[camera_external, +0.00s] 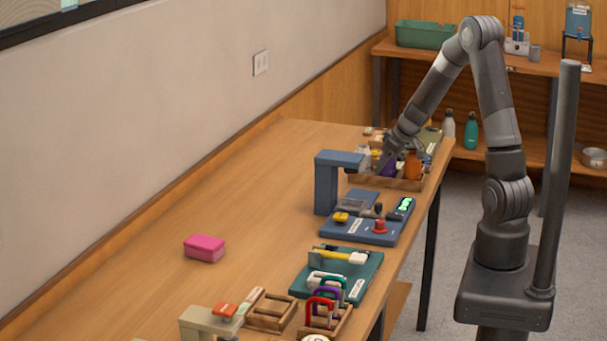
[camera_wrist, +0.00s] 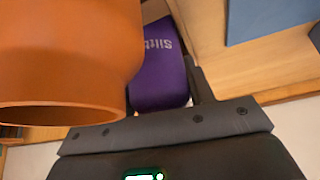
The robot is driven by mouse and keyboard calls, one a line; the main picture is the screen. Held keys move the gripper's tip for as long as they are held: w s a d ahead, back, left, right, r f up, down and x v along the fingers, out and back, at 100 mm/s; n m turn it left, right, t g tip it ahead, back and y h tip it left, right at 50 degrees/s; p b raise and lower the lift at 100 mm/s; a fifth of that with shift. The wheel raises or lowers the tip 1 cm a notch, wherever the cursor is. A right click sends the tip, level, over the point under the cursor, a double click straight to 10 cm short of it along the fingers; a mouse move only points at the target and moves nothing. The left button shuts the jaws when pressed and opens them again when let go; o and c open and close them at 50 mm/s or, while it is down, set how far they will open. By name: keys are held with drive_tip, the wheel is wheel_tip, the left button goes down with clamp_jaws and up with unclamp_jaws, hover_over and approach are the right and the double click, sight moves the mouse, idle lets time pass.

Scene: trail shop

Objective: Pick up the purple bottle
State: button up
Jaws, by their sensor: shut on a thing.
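The purple bottle (camera_external: 386,168) is low in a wooden crate (camera_external: 398,183) at the far end of the long table, mostly covered by my gripper (camera_external: 391,158). In the wrist view the purple bottle (camera_wrist: 158,68) shows pale lettering, with one dark finger along its right side. The other finger is hidden behind an orange bottle (camera_wrist: 68,55). My gripper is shut on the purple bottle. The orange bottle (camera_external: 413,166) stands just right of it in the crate. I cannot tell whether the purple bottle touches the crate floor.
A blue press-like stand (camera_external: 326,185) and a blue board (camera_external: 365,230) with a red knob are in front of the crate. A clear container (camera_external: 363,156) is at its left. A pink box (camera_external: 204,248) lies on the otherwise clear left part of the table (camera_external: 250,190).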

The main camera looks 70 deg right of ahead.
drive_tip(key=shift+c, duration=1.4)
drive_tip(key=shift+r, duration=0.1)
